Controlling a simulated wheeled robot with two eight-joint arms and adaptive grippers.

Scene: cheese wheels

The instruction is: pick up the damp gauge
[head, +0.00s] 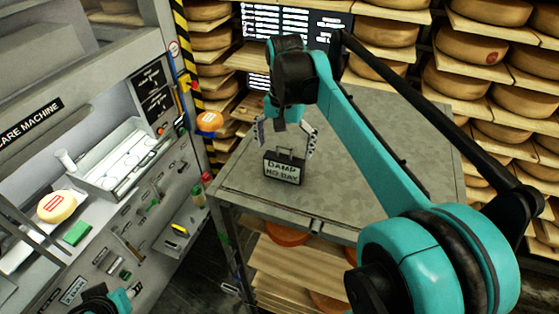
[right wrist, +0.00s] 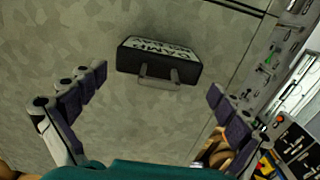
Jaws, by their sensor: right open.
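The damp gauge (head: 283,170) is a small dark case with a light front label and a carrying handle on top. It stands on the grey table top near its front left part. My right gripper (head: 287,146) is above it with fingers spread, one on each side of the handle. In the right wrist view, the gauge (right wrist: 158,62) lies beyond the open fingers (right wrist: 157,90), with its handle towards them, and nothing is between the fingertips. My left gripper does not show clearly; a teal and black part of mine is at the bottom left edge.
The metal table (head: 235,180) is otherwise bare around the gauge. Shelves of cheese wheels (head: 470,75) stand behind and to the right. The care machine (head: 100,240) is at left, with a cheese wheel (head: 57,207), a tray and a green block (head: 76,232).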

